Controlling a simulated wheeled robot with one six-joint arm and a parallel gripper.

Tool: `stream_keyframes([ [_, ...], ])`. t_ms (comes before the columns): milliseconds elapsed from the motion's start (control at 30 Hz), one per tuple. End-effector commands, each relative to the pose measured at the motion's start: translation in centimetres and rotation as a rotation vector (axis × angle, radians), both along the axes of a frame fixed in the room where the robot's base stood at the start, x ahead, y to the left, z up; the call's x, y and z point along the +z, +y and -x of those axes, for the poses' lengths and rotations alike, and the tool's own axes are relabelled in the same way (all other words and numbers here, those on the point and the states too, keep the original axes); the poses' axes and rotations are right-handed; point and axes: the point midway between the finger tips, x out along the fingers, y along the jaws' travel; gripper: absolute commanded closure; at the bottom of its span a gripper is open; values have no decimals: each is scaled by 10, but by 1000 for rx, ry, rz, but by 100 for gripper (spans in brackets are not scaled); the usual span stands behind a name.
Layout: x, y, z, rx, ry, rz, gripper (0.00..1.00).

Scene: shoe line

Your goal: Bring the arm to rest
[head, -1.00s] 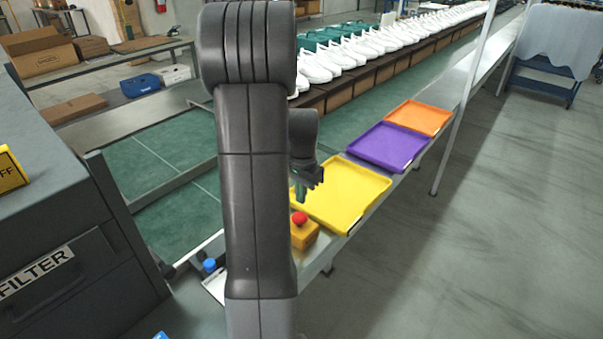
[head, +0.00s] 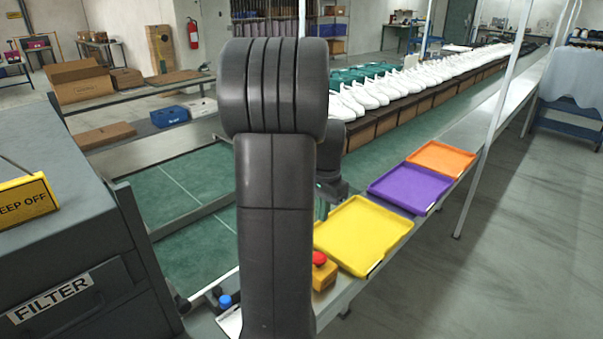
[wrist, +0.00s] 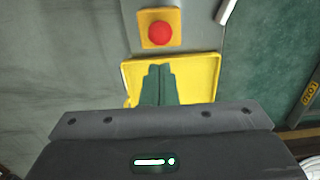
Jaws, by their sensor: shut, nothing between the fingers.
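My arm stands upright in the middle of the head view and hides most of my gripper. My gripper (wrist: 160,72) shows in the wrist view with its green fingers together and nothing between them. It is above the yellow tray (head: 362,236), which also shows in the wrist view behind the fingers (wrist: 205,75). The tray looks empty. A red button on a yellow box (head: 322,270) sits just in front of the tray, and in the wrist view the button (wrist: 160,32) is beyond the fingertips.
An empty purple tray (head: 410,188) and an orange tray (head: 441,158) lie farther along the bench edge. White shoes (head: 400,86) stand in rows on the line behind. A grey cabinet marked FILTER (head: 60,300) is at the left. Open floor lies at the right.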

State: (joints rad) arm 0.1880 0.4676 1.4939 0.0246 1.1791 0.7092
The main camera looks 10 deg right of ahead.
Motion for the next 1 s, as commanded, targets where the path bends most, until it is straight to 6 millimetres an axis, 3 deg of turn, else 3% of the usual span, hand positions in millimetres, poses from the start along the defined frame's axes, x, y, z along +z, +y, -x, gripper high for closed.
stream_keyframes([
  [567,-105,2,0,-1,21,-5,100],
  [600,-97,2,-1,-1,19,-5,100],
  [767,-97,2,-2,-1,22,-7,100],
  [1000,-74,1,-3,-2,19,-6,100],
])
